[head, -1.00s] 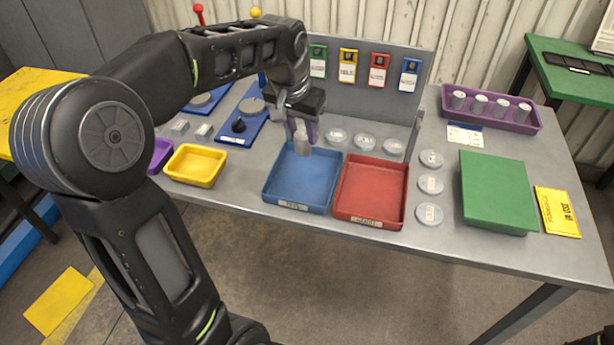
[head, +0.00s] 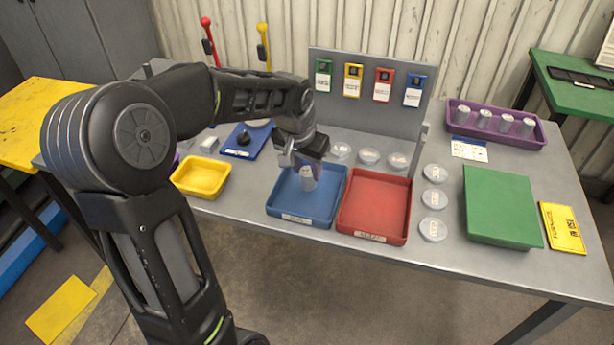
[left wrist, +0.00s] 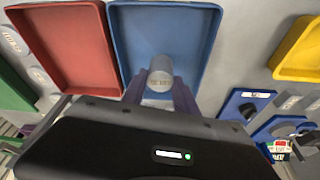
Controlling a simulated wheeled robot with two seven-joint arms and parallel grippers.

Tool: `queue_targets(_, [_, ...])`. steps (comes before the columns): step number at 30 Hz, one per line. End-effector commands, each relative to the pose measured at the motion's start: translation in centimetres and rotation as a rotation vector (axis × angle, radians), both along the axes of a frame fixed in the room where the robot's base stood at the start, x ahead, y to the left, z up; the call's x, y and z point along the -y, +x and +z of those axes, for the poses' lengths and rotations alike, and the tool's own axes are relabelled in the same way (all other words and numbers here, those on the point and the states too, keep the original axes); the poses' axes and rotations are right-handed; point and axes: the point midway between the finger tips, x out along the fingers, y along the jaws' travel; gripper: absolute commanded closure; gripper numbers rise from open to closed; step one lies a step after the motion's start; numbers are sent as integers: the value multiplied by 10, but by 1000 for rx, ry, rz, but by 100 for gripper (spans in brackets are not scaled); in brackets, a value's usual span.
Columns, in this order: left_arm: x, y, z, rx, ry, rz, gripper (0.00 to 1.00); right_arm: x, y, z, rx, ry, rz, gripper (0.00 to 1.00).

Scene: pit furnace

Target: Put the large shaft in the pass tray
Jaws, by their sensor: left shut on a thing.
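My left gripper (head: 306,170) is shut on the large shaft (head: 308,184), a grey cylinder. The shaft is over or inside the blue pass tray (head: 294,218); I cannot tell whether it touches the tray floor. In the left wrist view the shaft (left wrist: 160,72) stands between the purple fingertips (left wrist: 160,92), with the blue tray (left wrist: 205,20) behind it. No other part lies in the blue tray. My right gripper is not in view.
A red tray (head: 375,236) stands directly right of the blue tray. A yellow tray (head: 201,190) is to the left. Round clear dishes (head: 433,229) lie behind and to the right.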

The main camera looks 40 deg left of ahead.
Motion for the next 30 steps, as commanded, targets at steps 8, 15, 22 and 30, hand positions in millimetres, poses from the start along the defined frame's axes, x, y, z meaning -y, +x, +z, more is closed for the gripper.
queue_targets(8, [0, 0, -29, 1, 0, -1, 100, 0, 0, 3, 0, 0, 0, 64])
queue_targets(15, [0, 0, -29, 2, 0, 0, 100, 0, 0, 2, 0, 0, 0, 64])
queue_targets(22, [0, 0, -33, -1, 0, 0, 57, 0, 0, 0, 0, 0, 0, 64])
queue_targets(30, [0, 0, -33, -1, 0, 0, 43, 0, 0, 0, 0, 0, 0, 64])
